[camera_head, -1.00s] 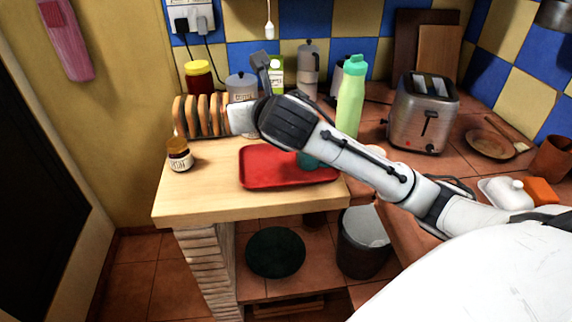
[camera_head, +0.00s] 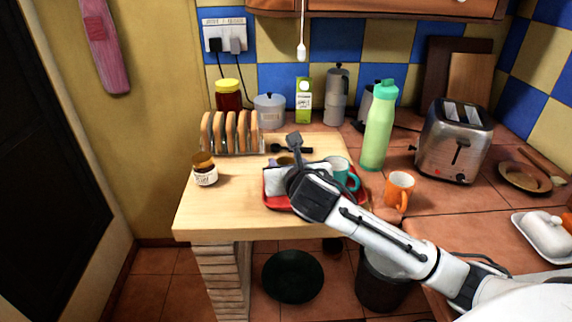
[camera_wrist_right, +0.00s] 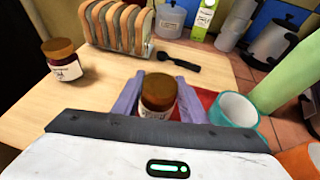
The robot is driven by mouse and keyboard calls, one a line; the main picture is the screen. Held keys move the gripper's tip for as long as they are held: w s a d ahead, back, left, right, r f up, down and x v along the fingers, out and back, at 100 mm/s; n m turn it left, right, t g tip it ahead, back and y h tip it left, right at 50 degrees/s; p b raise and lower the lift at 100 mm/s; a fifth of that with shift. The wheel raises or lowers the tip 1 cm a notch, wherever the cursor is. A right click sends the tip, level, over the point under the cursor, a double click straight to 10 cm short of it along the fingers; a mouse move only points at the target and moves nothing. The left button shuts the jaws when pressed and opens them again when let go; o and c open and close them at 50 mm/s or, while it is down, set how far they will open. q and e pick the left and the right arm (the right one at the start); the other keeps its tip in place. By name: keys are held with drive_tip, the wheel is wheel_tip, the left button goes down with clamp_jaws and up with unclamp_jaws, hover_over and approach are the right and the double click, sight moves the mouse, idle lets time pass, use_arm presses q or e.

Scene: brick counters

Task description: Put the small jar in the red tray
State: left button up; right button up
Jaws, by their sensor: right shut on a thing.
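The small jar (camera_wrist_right: 158,92), with a brown lid and pale label, is between the fingers of my right gripper (camera_wrist_right: 158,98) in the wrist view. In the head view, the right gripper (camera_head: 285,168) is over the left part of the red tray (camera_head: 277,203) and mostly hides the jar. My right gripper is shut on the jar. I cannot tell whether the jar touches the tray. A teal mug (camera_head: 342,172) is at the tray's right side; it also shows in the wrist view (camera_wrist_right: 233,109). My left gripper is not in view.
Another brown-lidded jar (camera_head: 205,170) stands on the wooden counter to the left. Behind are a toast rack (camera_head: 232,133), a black utensil (camera_head: 292,149) and a pot (camera_head: 269,110). A green bottle (camera_head: 378,130) and an orange mug (camera_head: 398,188) stand to the right.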

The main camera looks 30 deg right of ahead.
drive_tip(key=o, duration=1.3)
drive_tip(key=shift+f, duration=0.15)
drive_tip(key=p+v, duration=0.1)
drive_tip(key=v, duration=1.1)
